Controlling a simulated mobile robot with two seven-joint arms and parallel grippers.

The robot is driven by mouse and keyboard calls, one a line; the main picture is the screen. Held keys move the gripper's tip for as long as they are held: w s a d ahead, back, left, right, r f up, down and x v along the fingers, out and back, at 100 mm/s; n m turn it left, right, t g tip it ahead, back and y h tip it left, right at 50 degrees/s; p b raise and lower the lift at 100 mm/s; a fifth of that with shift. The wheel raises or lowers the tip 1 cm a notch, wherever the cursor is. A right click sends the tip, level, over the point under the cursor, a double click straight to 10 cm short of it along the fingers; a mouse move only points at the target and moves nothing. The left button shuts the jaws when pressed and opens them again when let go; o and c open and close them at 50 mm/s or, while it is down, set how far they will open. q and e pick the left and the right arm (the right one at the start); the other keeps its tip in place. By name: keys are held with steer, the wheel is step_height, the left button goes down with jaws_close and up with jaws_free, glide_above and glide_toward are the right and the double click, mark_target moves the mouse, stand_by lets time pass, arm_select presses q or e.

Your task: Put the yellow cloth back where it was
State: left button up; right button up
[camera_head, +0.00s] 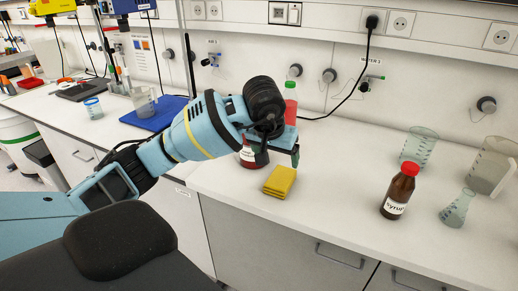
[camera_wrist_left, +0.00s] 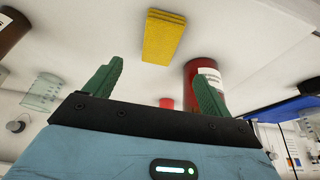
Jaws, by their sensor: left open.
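The yellow cloth (camera_head: 279,181) lies folded on the white bench near its front edge. It also shows in the wrist view (camera_wrist_left: 163,38), beyond my fingertips and apart from them. My left gripper (camera_head: 279,158) is open and empty, just above and behind the cloth in the head view. Its two green fingers (camera_wrist_left: 158,75) are spread in the wrist view. My right gripper is not in view.
A brown syrup bottle (camera_head: 399,192), flask (camera_head: 457,208) and beakers (camera_head: 419,146) stand right. Bench between cloth and syrup bottle is clear.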

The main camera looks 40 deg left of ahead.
arm_select(q)
steer(key=s+d+f+n+g+h, duration=0.1)
steer(key=s+d+f+n+h, duration=0.15)
steer(key=d+f+h, duration=0.35)
steer(key=s+d+f+n+g+h, duration=0.1)
steer(key=s+d+f, duration=0.2)
steer(key=d, duration=0.6)
steer(key=s+d+n+t+h, duration=0.2)
steer(key=s+d+n+h, duration=0.5)
steer(key=d+n+h, duration=0.75)
steer(key=s+a+f+n+t+y, duration=0.2)
steer(key=a+f+n+t+y, duration=0.45)
steer(key=n, duration=1.15)
steer(key=s+a+f+n+t+y, duration=0.2)
steer(key=a+f+n+t+y, duration=0.4)
steer(key=n, duration=1.1)
steer(key=s+a+f+n+g+y, duration=0.3)
steer(key=s+f+n+g+y, duration=0.2)
steer(key=s+f+n, duration=0.9)
steer(key=s+f+g, duration=0.1)
steer(key=s+g, duration=0.2)
steer(key=shift+s+a+f+y, duration=0.15)
steer(key=shift+s+f+y, duration=0.05)
steer(key=shift+f+y, duration=0.2)
